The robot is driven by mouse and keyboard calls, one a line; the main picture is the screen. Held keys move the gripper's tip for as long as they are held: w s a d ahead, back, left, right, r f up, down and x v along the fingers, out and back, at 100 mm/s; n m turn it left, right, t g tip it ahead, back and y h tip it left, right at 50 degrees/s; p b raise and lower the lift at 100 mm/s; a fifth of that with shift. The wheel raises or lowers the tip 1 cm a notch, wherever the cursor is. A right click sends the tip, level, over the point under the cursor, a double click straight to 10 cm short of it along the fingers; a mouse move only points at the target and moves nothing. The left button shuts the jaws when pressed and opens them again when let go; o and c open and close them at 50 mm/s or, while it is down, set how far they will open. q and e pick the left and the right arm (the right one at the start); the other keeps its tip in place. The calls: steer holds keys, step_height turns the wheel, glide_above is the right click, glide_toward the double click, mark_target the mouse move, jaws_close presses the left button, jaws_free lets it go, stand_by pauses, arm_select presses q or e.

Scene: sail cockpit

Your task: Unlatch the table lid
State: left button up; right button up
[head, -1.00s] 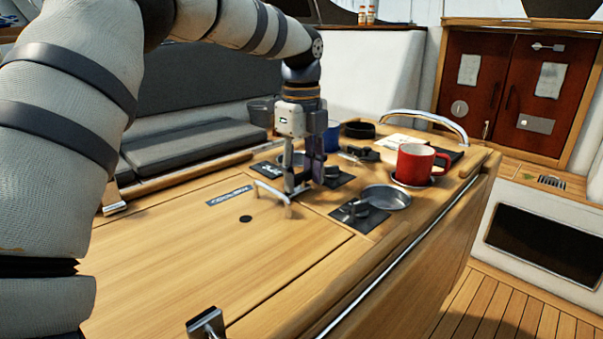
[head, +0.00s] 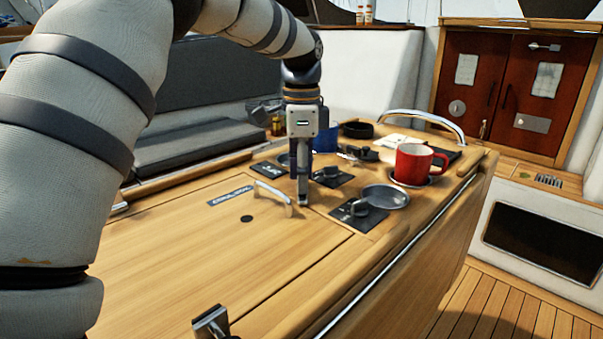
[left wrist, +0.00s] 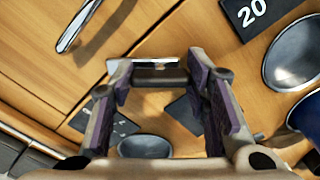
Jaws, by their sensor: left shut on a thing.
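The wooden table lid (head: 180,240) lies flat and closed, with a metal handle (head: 273,197) on top. A metal clasp (head: 210,321) stands at its near edge. My left gripper (head: 303,199) points down just right of the handle, at the lid's far edge. In the left wrist view its fingertips (left wrist: 157,74) are on either side of a small silver and dark piece (left wrist: 145,64), which looks like a latch. The gripper is shut on this piece. The fingers hide it in the head view. The handle (left wrist: 80,27) stands apart from the fingers. My right gripper is out of view.
Beyond the gripper are black plates with knobs (head: 328,174), a metal bowl (head: 386,195), a red mug (head: 412,163) and a blue mug (head: 326,140). A curved metal rail (head: 425,115) is at the table's far end.

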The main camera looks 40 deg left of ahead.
arm_select(q)
steer(key=n, duration=0.4)
steer(key=shift+n, duration=2.1)
steer(key=shift+f, duration=0.1)
steer(key=o, duration=1.2)
steer(key=shift+c, duration=0.2)
step_height(320, 180, up, 12)
